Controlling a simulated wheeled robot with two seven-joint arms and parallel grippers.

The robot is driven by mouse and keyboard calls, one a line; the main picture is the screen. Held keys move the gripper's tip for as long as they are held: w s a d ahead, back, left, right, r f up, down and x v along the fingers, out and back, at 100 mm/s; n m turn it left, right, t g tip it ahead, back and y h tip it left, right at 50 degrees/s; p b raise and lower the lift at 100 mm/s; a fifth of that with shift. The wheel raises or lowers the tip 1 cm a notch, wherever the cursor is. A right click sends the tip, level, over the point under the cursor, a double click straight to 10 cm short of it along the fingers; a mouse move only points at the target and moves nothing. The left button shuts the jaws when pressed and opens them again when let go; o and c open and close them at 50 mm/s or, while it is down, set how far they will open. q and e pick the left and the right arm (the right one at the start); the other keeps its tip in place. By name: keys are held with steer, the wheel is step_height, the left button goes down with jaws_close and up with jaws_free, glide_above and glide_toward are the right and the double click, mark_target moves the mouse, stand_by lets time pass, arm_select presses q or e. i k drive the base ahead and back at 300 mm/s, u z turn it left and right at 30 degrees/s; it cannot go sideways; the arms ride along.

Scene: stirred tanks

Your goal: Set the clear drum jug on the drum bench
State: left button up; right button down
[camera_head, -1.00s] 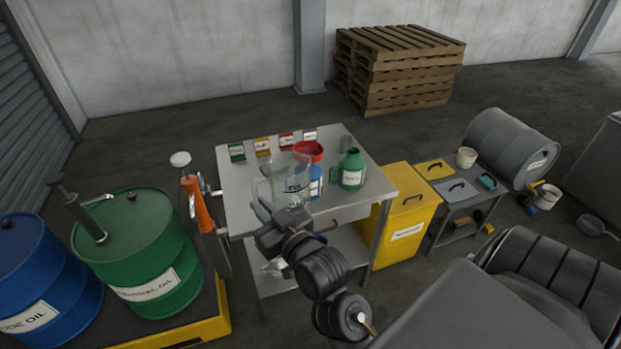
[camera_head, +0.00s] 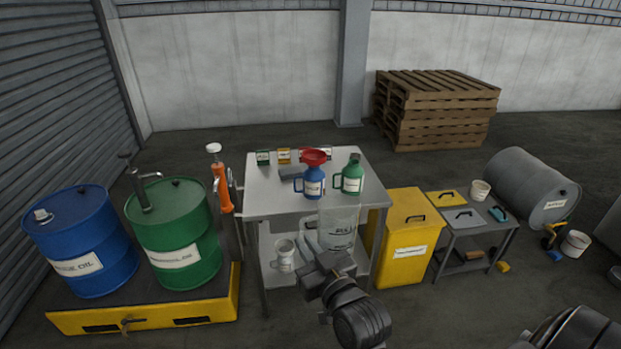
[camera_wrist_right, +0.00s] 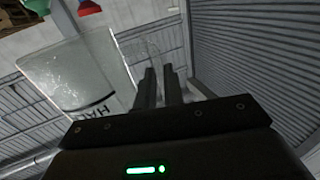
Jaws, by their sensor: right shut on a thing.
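The clear drum jug (camera_head: 340,228) is a see-through jug with dark printing on its wall. My right gripper (camera_head: 318,256) is shut on it at its handle side. In the head view the jug appears in front of the steel bench (camera_head: 262,196), overlapping its front edge and lower shelf. In the right wrist view the jug (camera_wrist_right: 75,75) is tilted in the picture, and the gripper fingers (camera_wrist_right: 160,88) are closed at its handle (camera_wrist_right: 143,58). I see no contact between jug and bench top. My left gripper is out of view.
On the bench top stand a blue jug (camera_head: 313,184) with a red funnel (camera_head: 314,157) and a green jug (camera_head: 351,178). A white jug (camera_head: 285,256) is on the lower shelf. A yellow bin (camera_head: 404,235) stands right of the bench. The bench top's left front is clear.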

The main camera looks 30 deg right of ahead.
mark_target(269, 198)
steer(key=u, duration=0.8)
steer(key=i, duration=1.5)
steer(key=z, duration=0.8)
